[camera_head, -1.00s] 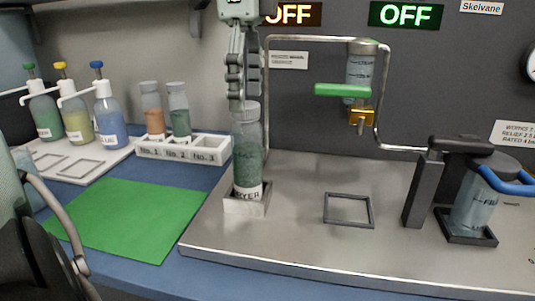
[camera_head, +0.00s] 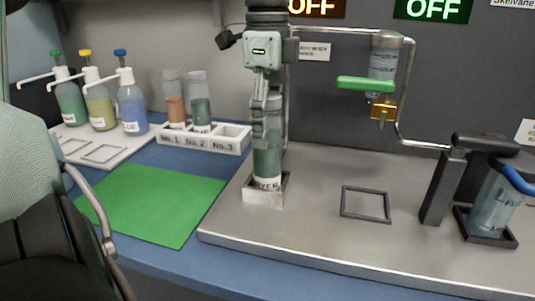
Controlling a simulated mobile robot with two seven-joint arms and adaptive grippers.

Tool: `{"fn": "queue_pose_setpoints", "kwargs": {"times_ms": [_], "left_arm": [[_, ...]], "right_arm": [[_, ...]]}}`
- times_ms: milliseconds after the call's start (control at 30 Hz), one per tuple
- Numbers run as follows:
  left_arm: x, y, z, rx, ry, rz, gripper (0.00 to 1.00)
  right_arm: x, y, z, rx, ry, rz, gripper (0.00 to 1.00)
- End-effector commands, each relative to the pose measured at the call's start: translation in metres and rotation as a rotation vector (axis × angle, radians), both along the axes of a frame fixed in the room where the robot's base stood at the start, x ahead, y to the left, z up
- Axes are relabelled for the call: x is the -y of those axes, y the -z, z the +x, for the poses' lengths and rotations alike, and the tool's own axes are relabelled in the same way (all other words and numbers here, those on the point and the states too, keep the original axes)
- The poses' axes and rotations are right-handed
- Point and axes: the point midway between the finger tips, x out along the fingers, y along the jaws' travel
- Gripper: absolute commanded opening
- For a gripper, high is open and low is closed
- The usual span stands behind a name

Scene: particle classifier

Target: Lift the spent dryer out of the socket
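The spent dryer (camera_head: 267,155) is an upright clear bottle with dark green filling and a white label at its foot. It stands in a square metal socket (camera_head: 265,195) on the steel bench plate. My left gripper (camera_head: 266,108) points straight down over the dryer's top. Its fingers overlap the cap and upper neck and hide most of them. I cannot tell whether the fingers press on the dryer. My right gripper is not in view.
A white rack (camera_head: 230,141) with two bottles stands left of the dryer, its No. 3 place empty. A green mat (camera_head: 150,205) lies clear in front. A bent pipe (camera_head: 287,75) rises close behind the dryer. An empty square frame (camera_head: 366,204) lies to the right.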

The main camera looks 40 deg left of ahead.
Motion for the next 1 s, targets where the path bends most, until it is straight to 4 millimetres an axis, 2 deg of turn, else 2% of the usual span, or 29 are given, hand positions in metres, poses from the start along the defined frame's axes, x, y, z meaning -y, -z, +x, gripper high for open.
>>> {"fn": "queue_pose_setpoints", "kwargs": {"times_ms": [67, 467, 833, 1000], "left_arm": [[0.000, 0.000, 0.000, 0.000, 0.000, 0.000, 0.49], [0.000, -0.001, 0.000, 0.000, 0.000, 0.000, 0.00], [0.000, -0.002, 0.000, 0.002, 0.000, 0.001, 0.00], [0.000, -0.013, 0.001, 0.004, 0.000, 0.002, 0.00]], "right_arm": [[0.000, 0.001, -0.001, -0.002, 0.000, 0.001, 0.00], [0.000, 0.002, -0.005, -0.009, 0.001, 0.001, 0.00], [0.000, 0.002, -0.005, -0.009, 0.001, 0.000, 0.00], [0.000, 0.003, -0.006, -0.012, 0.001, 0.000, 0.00]]}}
